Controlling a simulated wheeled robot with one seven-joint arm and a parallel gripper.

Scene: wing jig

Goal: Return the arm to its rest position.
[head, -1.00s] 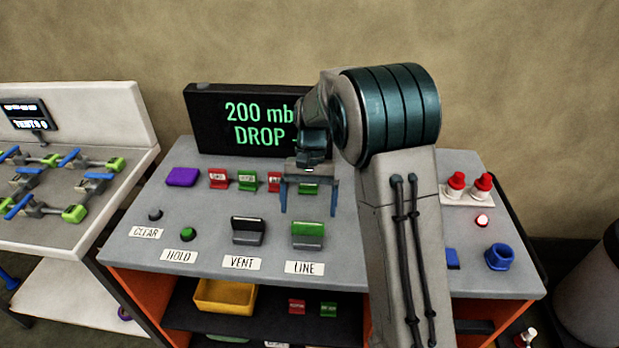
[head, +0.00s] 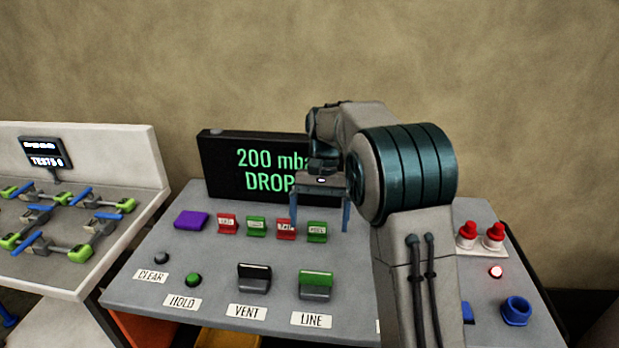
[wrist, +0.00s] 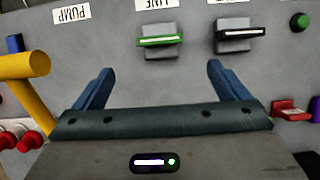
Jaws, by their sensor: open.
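My gripper (head: 320,212) hangs above the back of the grey console (head: 225,285), in front of the black display. Its two blue fingers are apart with nothing between them. They also show apart in the wrist view (wrist: 158,88), with bare panel between them. My arm reaches up from the lower right and bends over the console, hiding part of the panel and the display's right end.
The display (head: 245,165) reads "200 mb" and "DROP". The VENT switch (head: 254,278) and LINE switch (head: 316,285) stand at the front. Small red and green tags stand below the gripper. Red-capped parts (head: 492,232) and a blue ring (head: 516,310) are at right.

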